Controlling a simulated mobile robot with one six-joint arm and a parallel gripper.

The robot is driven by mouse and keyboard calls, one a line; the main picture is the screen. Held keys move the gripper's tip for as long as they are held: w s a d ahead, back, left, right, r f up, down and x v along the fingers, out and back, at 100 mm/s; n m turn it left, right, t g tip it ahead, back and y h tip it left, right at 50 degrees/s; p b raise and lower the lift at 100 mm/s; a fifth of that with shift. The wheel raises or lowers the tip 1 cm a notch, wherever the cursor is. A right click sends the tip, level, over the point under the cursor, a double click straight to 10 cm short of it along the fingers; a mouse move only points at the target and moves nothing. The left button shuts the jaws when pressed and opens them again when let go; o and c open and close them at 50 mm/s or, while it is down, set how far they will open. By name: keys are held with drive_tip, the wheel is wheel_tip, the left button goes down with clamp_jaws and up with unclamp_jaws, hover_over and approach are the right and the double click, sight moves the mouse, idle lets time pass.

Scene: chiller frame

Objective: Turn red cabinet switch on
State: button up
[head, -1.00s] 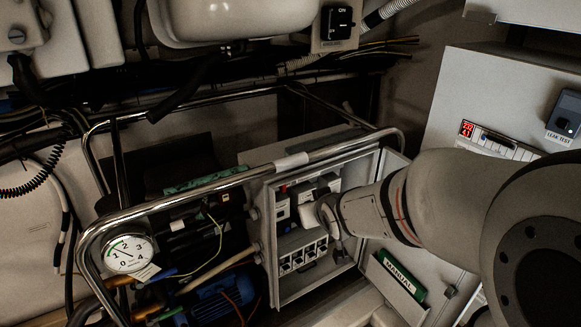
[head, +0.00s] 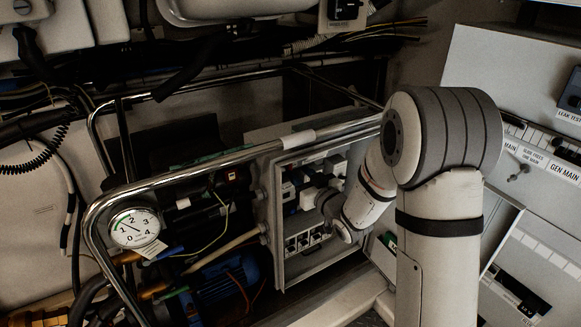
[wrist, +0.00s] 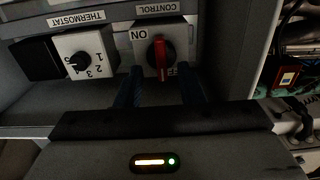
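The red cabinet switch (wrist: 160,57) is a red handle on a white plate under the upside-down CONTROL label in the wrist view. Its handle runs roughly up and down in the picture, with its lower end beside the partly covered OFF lettering; ON is at upper left. My gripper (wrist: 160,92) is open, with one dark blue finger on either side just below the handle. Nothing shows between the fingers, and I cannot tell whether they touch the plate. In the head view my gripper (head: 328,205) is inside the open cabinet (head: 276,235), and the red handle cannot be made out there.
A thermostat knob (wrist: 78,60) sits left of the switch. A chrome tube frame (head: 215,165) crosses in front of the cabinet. A gauge (head: 135,228) and a blue motor (head: 222,280) are at left. Panels with GEN MAIN labels (head: 563,172) stand at right.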

sight(291, 165)
drive_tip(key=shift+p+x, duration=0.35)
drive_tip(key=shift+x, duration=1.45)
drive_tip(key=shift+s, duration=0.1)
